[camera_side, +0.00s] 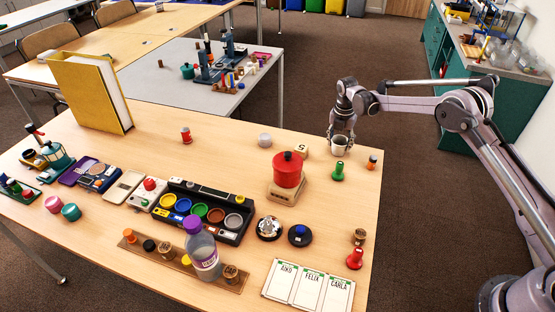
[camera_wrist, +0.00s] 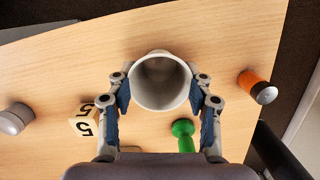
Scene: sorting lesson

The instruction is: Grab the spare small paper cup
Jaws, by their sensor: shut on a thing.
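The small paper cup (camera_side: 338,146) is white and empty, and stands upright near the far right corner of the wooden table. In the wrist view its open mouth (camera_wrist: 161,80) faces the camera. My gripper (camera_side: 341,138) is at the cup, with one finger on each side. In the wrist view my gripper (camera_wrist: 160,92) is shut on the cup, its blue pads against the cup's sides. I cannot tell whether the cup's base touches the table.
A green peg (camera_side: 338,172) stands just in front of the cup, and an orange peg (camera_side: 372,162) to its right. A block marked 5 (camera_side: 301,151) and a grey-white knob (camera_side: 265,140) are to the left. A red pot (camera_side: 287,170) on a wooden stand is nearer.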

